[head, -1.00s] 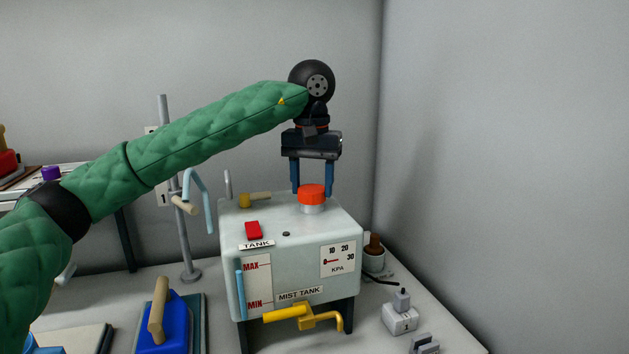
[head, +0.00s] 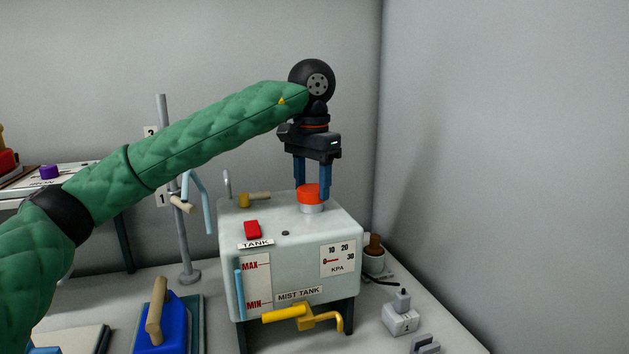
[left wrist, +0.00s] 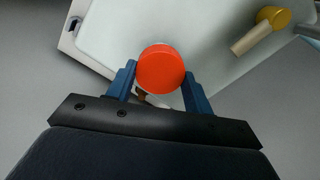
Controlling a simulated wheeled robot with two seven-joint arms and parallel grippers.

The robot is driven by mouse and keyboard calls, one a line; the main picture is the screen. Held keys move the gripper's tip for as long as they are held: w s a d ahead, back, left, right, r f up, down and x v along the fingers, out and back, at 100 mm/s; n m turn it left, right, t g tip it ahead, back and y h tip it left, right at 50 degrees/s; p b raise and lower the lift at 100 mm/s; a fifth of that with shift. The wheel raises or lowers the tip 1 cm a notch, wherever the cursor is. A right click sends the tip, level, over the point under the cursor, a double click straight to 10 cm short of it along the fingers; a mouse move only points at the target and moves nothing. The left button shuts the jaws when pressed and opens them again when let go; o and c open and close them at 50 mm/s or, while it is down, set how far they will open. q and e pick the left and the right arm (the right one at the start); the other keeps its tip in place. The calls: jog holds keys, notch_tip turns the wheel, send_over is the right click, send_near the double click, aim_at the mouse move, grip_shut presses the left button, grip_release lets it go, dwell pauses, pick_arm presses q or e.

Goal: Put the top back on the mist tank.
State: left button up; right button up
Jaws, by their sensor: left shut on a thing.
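The mist tank (head: 290,235) is a pale box on dark legs, with a level gauge and a KPA dial on its front. Its orange-red top (head: 308,193) sits over the pale neck (head: 311,208) on the tank's upper face; I cannot tell whether it is fully seated. My left gripper (head: 312,194) points down from above, with its blue fingers shut on the top, one on each side. The top also shows between the fingers in the left wrist view (left wrist: 161,69). My right gripper is in neither view.
A yellow-knobbed peg (head: 252,199) and a red switch (head: 252,230) are on the tank's upper face. A grey stand (head: 180,240) is to the left, and a wall is close on the right.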

pick_arm(q)
jog(key=m, duration=0.3)
jog(key=f+m, duration=0.1)
jog(key=shift+w+a, duration=0.2)
jog(key=shift+a, duration=0.05)
jog(key=o, duration=1.1)
jog(key=shift+w+d, duration=0.1)
jog(key=shift+o, duration=0.5)
jog(key=shift+s+r, duration=0.15)
jog(key=shift+s, duration=0.05)
jog(key=shift+d, duration=0.1)
